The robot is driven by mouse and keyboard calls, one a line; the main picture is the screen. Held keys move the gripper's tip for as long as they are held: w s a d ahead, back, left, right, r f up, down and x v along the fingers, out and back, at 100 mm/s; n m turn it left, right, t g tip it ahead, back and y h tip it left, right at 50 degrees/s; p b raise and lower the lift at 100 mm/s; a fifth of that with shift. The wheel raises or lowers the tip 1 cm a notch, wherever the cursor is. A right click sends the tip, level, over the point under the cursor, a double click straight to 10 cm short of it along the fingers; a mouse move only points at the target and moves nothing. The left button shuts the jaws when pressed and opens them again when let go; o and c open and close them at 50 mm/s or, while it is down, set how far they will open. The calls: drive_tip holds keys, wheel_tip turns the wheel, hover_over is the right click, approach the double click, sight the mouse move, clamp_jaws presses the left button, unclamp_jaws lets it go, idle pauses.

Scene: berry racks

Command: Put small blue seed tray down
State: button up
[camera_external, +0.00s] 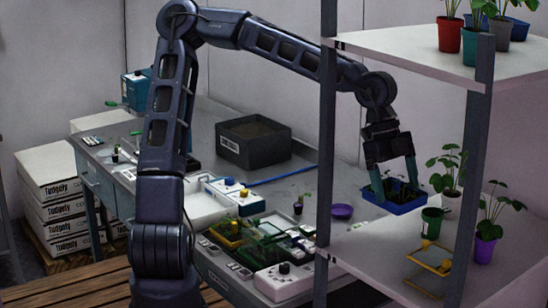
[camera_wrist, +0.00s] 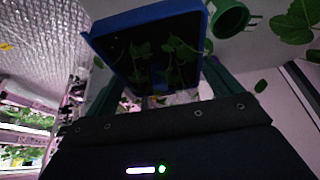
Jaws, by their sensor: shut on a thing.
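The small blue seed tray (camera_external: 402,208) has dark soil and green seedlings in it. I cannot tell whether the tray's underside touches a surface. In the wrist view the blue tray (camera_wrist: 146,15) fills the upper middle, with leaves inside, between my green fingers (camera_wrist: 160,92).
The rack's lower shelf (camera_external: 365,248) holds a green pot (camera_external: 432,221), a purple pot (camera_external: 484,249) and a yellow frame (camera_external: 430,262). A rack post (camera_external: 326,120) stands left of my gripper. A purple bowl (camera_external: 342,212) and a black crate (camera_external: 253,143) are on the bench.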

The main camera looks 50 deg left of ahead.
wheel_tip(320, 180, up, 2)
drive_tip(key=shift+r, duration=0.25)
drive_tip(key=shift+w+a+r, duration=0.1)
drive_tip(key=shift+w+a, duration=0.1)
drive_tip(key=shift+w, duration=0.15)
drive_tip(key=w+a+f+n+t, duration=0.25)
drive_tip(key=w+a+n, duration=0.25)
drive_tip(key=w+a, duration=0.8)
drive_tip(key=w+a+f+n+t+y, duration=0.1)
drive_tip(key=w+a+n, duration=0.2)
drive_tip(key=w+a, duration=0.5)
drive_tip(key=w+a+f+n, duration=0.2)
drive_tip(key=w+a, duration=0.3)
drive_tip(key=a, duration=0.4)
drive_tip(key=w+a+r+n+t+y, duration=0.1)
drive_tip(key=a+r+n+y, duration=0.2)
drive_tip(key=a, duration=1.7)
drive_tip(key=a+r+n, duration=0.3)
drive_tip(key=a+n, duration=0.2)
drive_tip(key=a, duration=1.4)
drive_tip(key=f, duration=3.1)
drive_tip(key=shift+w+f, duration=0.1)
drive_tip(key=shift+w, duration=0.1)
drive_tip(key=shift+f, duration=0.1)
